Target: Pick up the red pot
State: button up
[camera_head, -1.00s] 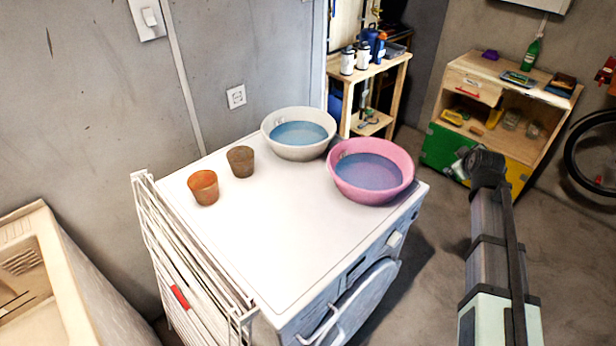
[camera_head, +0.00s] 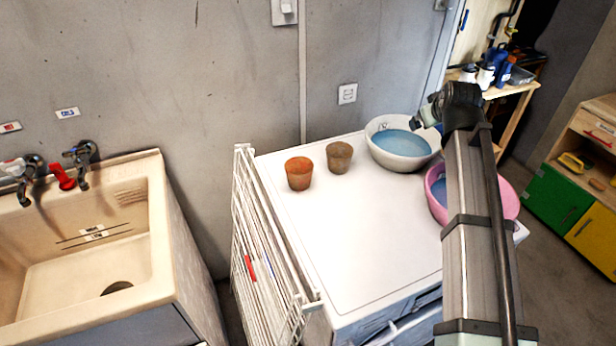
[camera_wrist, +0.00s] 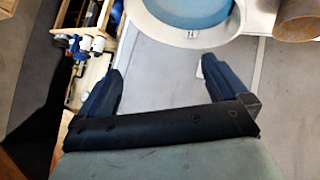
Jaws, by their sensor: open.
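The red pot (camera_head: 299,174), a small orange-red tapered pot, stands upright on the white top of the washing machine (camera_head: 345,235), near its back left. A brown pot (camera_head: 340,157) of similar shape stands just to its right and slightly behind. In the head view my arm rises at the right, over the pink basin and well right of both pots; its fingers are not clear there. In the wrist view my gripper (camera_wrist: 150,78) is open with nothing between its fingers. A brownish pot (camera_wrist: 297,18) shows at the top right corner, cut off by the edge.
A white basin of blue water (camera_head: 398,160) stands right of the pots. A pink basin (camera_head: 508,200) is partly hidden behind my arm. A white drying rack (camera_head: 262,260) leans at the machine's left side, beside a beige sink (camera_head: 150,270). The machine top's front is clear.

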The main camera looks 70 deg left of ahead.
jog(key=s+a+f+m+g+h, duration=0.15)
jog(key=s+a, duration=0.25)
jog(key=s, duration=0.4)
jog(key=s+a+f+g, duration=0.1)
jog(key=s+a+f, duration=0.15)
jog(key=s, duration=0.55)
jog(key=m+g+h, duration=0.1)
jog(key=m+h, duration=0.1)
jog(key=h, duration=0.1)
send_near(299, 171)
jog(key=shift+d+f, duration=0.25)
jog(key=shift+f, duration=0.5)
jog(key=shift+x, duration=2.95)
jog(key=shift+d, duration=0.25)
jog(key=c, duration=0.8)
